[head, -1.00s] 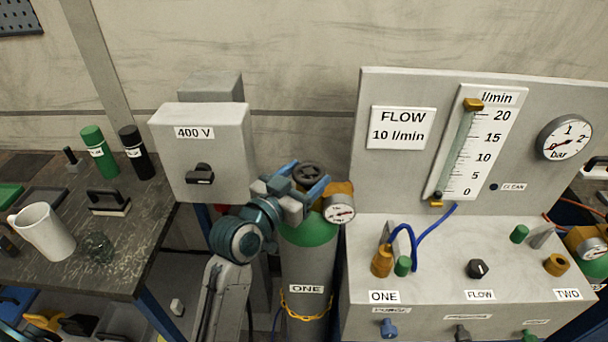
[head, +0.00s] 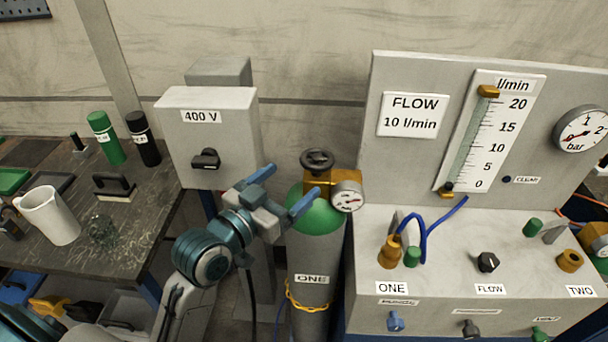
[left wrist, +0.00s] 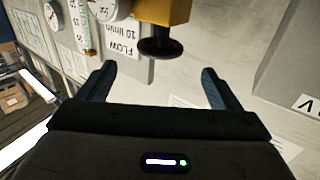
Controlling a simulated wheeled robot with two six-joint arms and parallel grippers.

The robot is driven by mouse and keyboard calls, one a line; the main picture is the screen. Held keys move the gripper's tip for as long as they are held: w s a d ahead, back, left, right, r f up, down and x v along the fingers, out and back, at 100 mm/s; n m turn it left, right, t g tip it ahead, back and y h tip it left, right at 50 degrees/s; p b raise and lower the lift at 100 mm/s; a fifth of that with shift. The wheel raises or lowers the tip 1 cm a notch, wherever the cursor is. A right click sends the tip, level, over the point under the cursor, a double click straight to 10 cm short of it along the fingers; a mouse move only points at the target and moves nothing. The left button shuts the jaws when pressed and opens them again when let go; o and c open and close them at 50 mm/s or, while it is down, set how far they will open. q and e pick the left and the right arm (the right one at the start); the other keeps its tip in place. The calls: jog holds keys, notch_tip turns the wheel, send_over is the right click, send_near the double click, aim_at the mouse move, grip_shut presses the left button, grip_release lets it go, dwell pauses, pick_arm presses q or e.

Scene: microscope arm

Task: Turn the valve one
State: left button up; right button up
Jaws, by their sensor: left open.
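The gas cylinder labelled ONE (head: 312,262) stands upright with a green shoulder. On its top is a dark round valve handwheel (head: 317,160), beside a brass block with a gauge (head: 347,196). My left gripper (head: 291,187) is open and empty, to the left of the handwheel and apart from it. In the left wrist view, the dark handwheel (left wrist: 160,48) shows ahead, near the upper middle, beyond the two open fingers (left wrist: 157,88). My right gripper is not in view.
A 400 V switch box (head: 212,135) stands behind my left arm. The flow panel (head: 410,165) and console (head: 450,235) stand right of the cylinder. A bench with a white mug (head: 50,216) is at the left. A yellow chain (head: 308,303) crosses the cylinder.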

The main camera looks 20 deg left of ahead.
pick_arm(q)
jog(key=p+v, duration=0.2)
jog(key=shift+s+a+p, duration=0.1)
jog(key=shift+s+p, duration=0.2)
jog(key=shift+p, duration=0.1)
